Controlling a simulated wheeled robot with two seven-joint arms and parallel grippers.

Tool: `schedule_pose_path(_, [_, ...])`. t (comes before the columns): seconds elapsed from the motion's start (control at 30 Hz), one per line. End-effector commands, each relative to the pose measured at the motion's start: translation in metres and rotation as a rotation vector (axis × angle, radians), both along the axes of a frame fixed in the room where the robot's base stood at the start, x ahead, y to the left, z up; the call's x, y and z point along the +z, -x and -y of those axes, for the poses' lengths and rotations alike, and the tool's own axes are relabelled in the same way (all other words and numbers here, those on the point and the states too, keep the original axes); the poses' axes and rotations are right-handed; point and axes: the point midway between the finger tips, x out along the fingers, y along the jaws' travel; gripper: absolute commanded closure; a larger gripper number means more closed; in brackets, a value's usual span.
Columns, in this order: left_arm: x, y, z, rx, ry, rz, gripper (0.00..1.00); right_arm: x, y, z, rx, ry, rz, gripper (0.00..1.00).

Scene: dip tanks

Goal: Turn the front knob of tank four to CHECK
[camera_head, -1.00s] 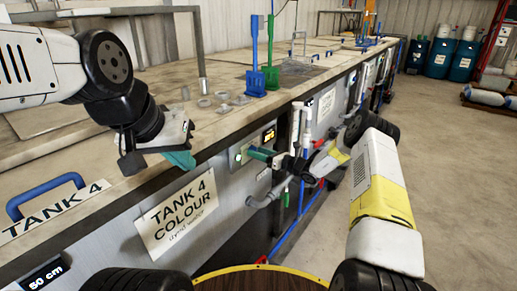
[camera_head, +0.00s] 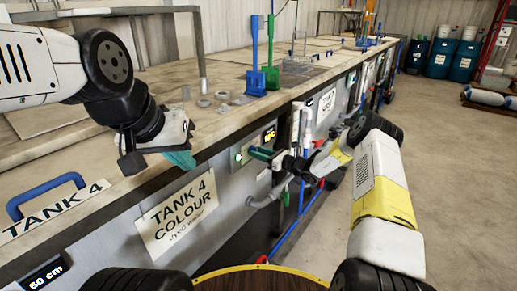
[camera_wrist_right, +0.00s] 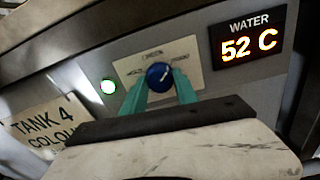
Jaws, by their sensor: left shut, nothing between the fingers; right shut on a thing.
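The blue front knob (camera_wrist_right: 159,76) of tank four sits on a pale plate (camera_wrist_right: 190,55) in the right wrist view. Its white mark points to the upper right. The small lettering around it is too blurred to read. My right gripper (camera_wrist_right: 160,88) is shut on the knob, with one green finger on each side. In the head view my right gripper (camera_head: 262,154) reaches the tank's front panel and hides the knob. My left gripper (camera_head: 182,160) is shut and empty above the tank's front edge. A sign (camera_head: 178,213) reads TANK 4 COLOUR.
A display (camera_wrist_right: 249,45) reads WATER 52 C right of the knob; a green lamp (camera_wrist_right: 108,87) glows at its left. Blue and green paddles (camera_head: 254,75) stand on the tank top.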

Motion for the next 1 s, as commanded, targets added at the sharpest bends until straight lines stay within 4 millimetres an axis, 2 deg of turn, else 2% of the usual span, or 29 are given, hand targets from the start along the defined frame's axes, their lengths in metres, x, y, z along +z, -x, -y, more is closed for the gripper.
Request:
schedule_pose_path(0.6, [0.0000, 0.0000, 0.0000, 0.000, 0.000, 0.000, 1.00, 0.0007, 0.0006, 0.0003, -0.001, 0.329, 0.454, 1.00])
schedule_pose_path(1.0, [0.0000, 0.0000, 0.0000, 0.000, 0.000, 0.000, 1.00, 0.0007, 0.0008, 0.0000, -0.001, 0.473, 0.654, 1.00])
